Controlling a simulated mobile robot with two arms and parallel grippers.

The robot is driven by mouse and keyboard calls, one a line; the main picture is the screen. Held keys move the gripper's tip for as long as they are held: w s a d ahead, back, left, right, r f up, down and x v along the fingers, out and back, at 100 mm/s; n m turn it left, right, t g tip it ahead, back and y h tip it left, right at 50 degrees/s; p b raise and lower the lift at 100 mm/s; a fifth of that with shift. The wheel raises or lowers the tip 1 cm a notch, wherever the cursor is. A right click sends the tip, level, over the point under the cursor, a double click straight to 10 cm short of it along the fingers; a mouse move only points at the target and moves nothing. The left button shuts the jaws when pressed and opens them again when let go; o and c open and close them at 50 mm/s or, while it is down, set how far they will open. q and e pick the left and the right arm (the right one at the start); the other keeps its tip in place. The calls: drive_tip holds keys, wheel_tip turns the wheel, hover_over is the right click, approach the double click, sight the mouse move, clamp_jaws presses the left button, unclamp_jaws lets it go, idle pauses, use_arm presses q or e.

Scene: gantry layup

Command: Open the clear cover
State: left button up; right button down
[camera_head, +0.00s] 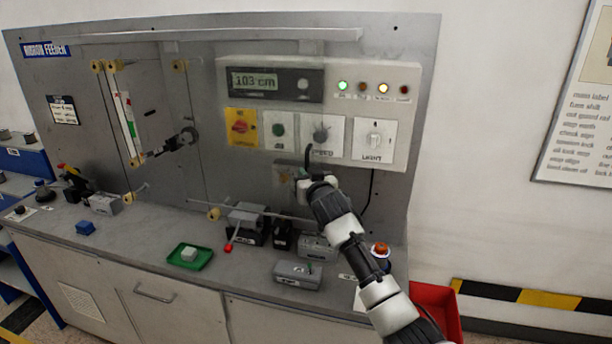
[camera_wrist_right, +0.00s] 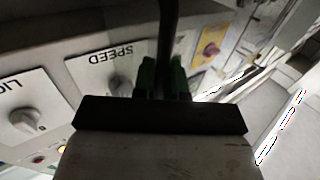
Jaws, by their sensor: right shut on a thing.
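My right gripper (camera_head: 306,188) is in front of the panel, below the SPEED knob. In the wrist view its green fingertips (camera_wrist_right: 164,78) are closed on a dark, thin, cable-like piece (camera_wrist_right: 169,30) that runs up out of the picture. In the head view a dark curved piece (camera_head: 308,156) rises from the gripper. A greyish, see-through-looking box (camera_head: 285,170) on the panel beside the gripper may be the clear cover; its edges are hard to make out and the gripper hides part of it. My left gripper is not in view.
The panel above carries a SPEED knob (camera_head: 321,134), a LIGHT knob (camera_head: 373,141), a green button (camera_head: 278,130) and a yellow-backed red switch (camera_head: 241,126). A green tray (camera_head: 190,257), a grey box (camera_head: 298,274) and a red button (camera_head: 380,249) are on the bench below.

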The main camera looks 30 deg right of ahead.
drive_tip(key=c, duration=1.2)
unclamp_jaws()
drive_tip(key=b+v, duration=0.3)
drive_tip(key=v, duration=0.7)
drive_tip(key=shift+s, duration=0.35)
drive_tip(key=shift+a, duration=0.1)
